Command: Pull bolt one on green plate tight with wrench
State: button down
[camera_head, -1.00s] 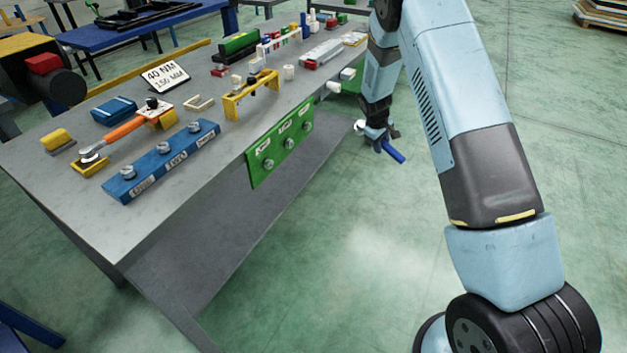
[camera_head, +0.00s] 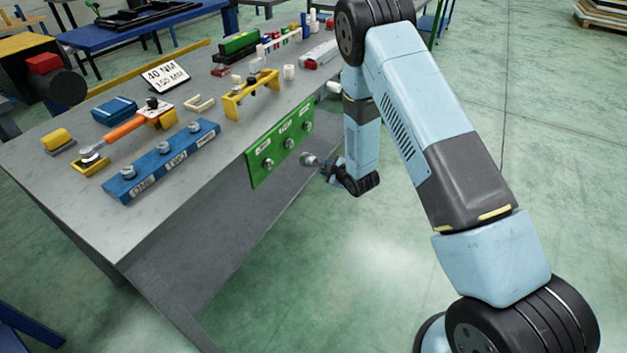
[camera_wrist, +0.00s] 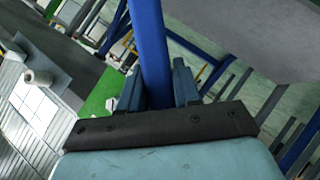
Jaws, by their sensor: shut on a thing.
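The green plate (camera_head: 278,158) hangs upright on the front edge of the workbench. It has a row of three bolts with white labels; the lettering is too small to read, so I cannot tell which is bolt one. The bolt nearest the front is the lowest left one (camera_head: 267,163). My gripper (camera_head: 333,172) is right of the plate, out over the floor. It is shut on the wrench, whose blue handle (camera_wrist: 150,45) stands between the fingers (camera_wrist: 157,88) in the wrist view. In the head view the wrench's grey head (camera_head: 309,159) points toward the plate, apparently apart from it.
On the bench (camera_head: 75,200) stand a blue plate (camera_head: 160,172) with bolts, an orange-handled tool (camera_head: 125,130), a yellow bracket (camera_head: 250,95) and a sign (camera_head: 165,76) reading 40 NM, 150 MM. Floor (camera_head: 330,270) in front of the bench is clear.

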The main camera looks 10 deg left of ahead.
jog(key=s+a+r+n+y, duration=0.2)
jog(key=s+a+y, duration=0.2)
jog(key=s, duration=0.4)
jog(key=shift+s+a+r+g+y, duration=0.3)
jog(key=shift+s+a, duration=0.1)
jog(key=shift+a, duration=0.25)
jog(key=shift+w+d+f, duration=0.1)
jog(key=w+a, duration=0.2)
jog(key=a, duration=0.4)
jog(key=shift+w, duration=0.4)
jog(key=shift+w+a, duration=0.25)
jog(key=shift+a, duration=0.5)
dwell(2.0)
jog(key=c, duration=1.3)
grip_release()
grip_shut()
